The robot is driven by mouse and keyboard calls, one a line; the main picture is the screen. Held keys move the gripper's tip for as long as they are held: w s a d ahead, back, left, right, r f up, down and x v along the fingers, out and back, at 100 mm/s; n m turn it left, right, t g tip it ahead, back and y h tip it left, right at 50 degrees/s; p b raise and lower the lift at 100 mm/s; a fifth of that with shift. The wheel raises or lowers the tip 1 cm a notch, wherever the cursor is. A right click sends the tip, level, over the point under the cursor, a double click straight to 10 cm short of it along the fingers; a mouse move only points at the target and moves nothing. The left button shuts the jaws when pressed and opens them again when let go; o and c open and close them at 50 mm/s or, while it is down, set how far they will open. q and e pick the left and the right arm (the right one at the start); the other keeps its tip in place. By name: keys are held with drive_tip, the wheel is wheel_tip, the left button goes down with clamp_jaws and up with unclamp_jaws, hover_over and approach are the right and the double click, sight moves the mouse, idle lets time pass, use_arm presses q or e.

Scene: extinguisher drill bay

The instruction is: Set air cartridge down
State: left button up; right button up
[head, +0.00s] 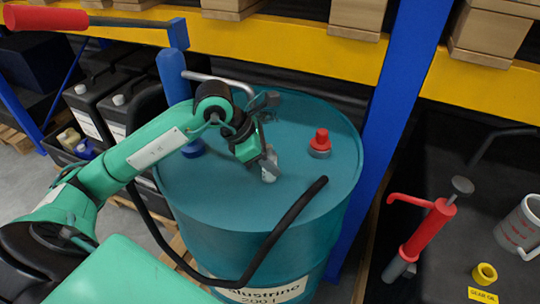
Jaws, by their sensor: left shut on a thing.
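My left gripper (266,157) is over the top of the teal drum (215,200). It is shut on a small pale grey piece that looks like the air cartridge (269,174). The cartridge appears upright, low over the drum top. I cannot tell if its lower end touches the lid. The fingers hide its upper part. My right gripper is out of view.
A red-capped fitting (320,142) stands on the drum, right of the gripper. A blue hand pump (174,78) with a red handle and dark hose (285,225) crowds the drum. A blue post (385,110) rises at right.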

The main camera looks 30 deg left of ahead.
use_arm(q)
drive_tip(key=shift+s+a, duration=0.1)
drive_tip(key=shift+s, duration=0.05)
drive_tip(key=shift+f, duration=0.15)
drive_tip(key=shift+f+b, duration=0.15)
drive_tip(key=shift+b, duration=0.15)
drive_tip(key=o, duration=1.1)
